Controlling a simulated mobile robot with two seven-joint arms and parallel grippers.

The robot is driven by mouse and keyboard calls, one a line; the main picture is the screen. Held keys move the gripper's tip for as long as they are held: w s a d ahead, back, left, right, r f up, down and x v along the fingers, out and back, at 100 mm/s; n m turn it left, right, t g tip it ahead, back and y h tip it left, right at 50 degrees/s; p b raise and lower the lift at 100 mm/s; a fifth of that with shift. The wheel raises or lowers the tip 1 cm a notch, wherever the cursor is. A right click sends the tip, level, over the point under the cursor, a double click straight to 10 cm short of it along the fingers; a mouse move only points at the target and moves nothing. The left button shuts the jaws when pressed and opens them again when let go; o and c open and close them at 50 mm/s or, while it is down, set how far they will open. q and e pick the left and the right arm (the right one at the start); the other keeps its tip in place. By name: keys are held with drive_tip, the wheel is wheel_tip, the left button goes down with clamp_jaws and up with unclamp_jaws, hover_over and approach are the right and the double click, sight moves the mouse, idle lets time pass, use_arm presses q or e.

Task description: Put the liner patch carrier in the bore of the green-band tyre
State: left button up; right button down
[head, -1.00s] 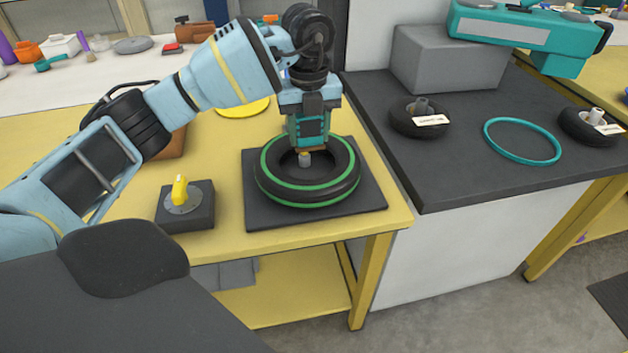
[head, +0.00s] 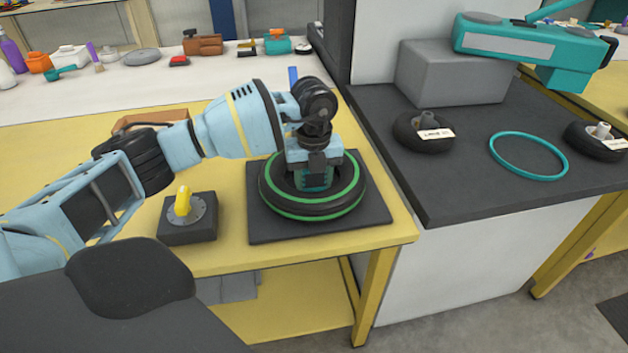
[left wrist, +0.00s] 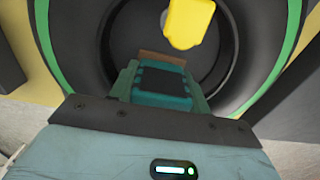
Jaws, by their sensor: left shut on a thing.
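The green-band tyre (head: 270,198), black with green rings, lies flat on a dark square mat (head: 370,220) on the yellow table. My left gripper (head: 314,184) points down with its fingers inside the bore. It is shut on the liner patch carrier, which fingers and tyre hide in the head view. My right gripper is out of view.
A dark block (head: 188,231) with a yellow bent handle (head: 183,201) stands left of the mat. The dark counter at right holds small tyres (head: 418,138), a teal ring (head: 528,155) and a grey box (head: 455,72). Clear yellow tabletop lies between block and mat.

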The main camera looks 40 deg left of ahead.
use_arm(q)
drive_tip(key=shift+f, duration=0.1)
drive_tip(key=o, duration=0.7)
drive_tip(key=shift+o, duration=0.2)
wheel_tip(320, 180, up, 12)
drive_tip(key=shift+r+p, duration=0.15)
drive_tip(key=shift+p, duration=0.25)
idle(0.3)
